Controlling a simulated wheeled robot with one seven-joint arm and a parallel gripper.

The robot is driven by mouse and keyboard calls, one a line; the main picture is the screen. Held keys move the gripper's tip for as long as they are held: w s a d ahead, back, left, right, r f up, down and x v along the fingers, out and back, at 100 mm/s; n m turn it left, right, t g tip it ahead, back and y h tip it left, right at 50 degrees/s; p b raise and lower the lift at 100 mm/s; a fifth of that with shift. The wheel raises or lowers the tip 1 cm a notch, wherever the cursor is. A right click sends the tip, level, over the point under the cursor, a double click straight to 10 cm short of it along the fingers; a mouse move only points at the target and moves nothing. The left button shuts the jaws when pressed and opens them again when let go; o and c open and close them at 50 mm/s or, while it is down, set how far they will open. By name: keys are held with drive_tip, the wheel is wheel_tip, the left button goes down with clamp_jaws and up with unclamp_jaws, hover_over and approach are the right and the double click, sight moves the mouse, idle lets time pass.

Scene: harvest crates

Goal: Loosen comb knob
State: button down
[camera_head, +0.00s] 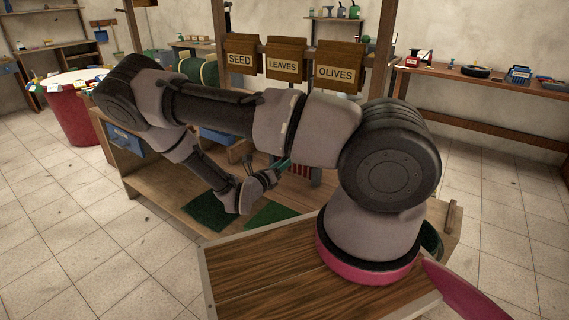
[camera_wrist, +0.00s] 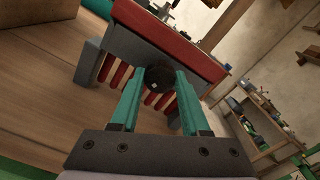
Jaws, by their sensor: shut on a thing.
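The comb (camera_wrist: 195,47) fills the upper middle of the wrist view, with a red body, red teeth and grey end legs. Its dark round knob (camera_wrist: 160,76) faces me between the green fingertips of my gripper (camera_wrist: 160,80). The gripper is shut on the knob, with one finger on each side. In the head view, part of the comb's red teeth (camera_head: 300,170) shows behind my arm. My gripper (camera_head: 280,166) is there beside it, and the knob is hidden.
The comb stands on a wooden bench (camera_head: 170,195) with green mats (camera_head: 208,211). Signs reading SEED (camera_head: 241,60), LEAVES (camera_head: 282,66) and OLIVES (camera_head: 334,72) stand behind. A red tub (camera_head: 74,115) is at left, and a side table (camera_head: 490,80) holds tools at right.

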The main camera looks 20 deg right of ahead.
drive_tip(key=n, duration=0.5)
idle(0.5)
drive_tip(key=shift+c, duration=1.9)
unclamp_jaws()
drive_tip(key=v, duration=1)
drive_tip(key=shift+s+a, duration=0.2)
drive_tip(key=shift+a, duration=0.05)
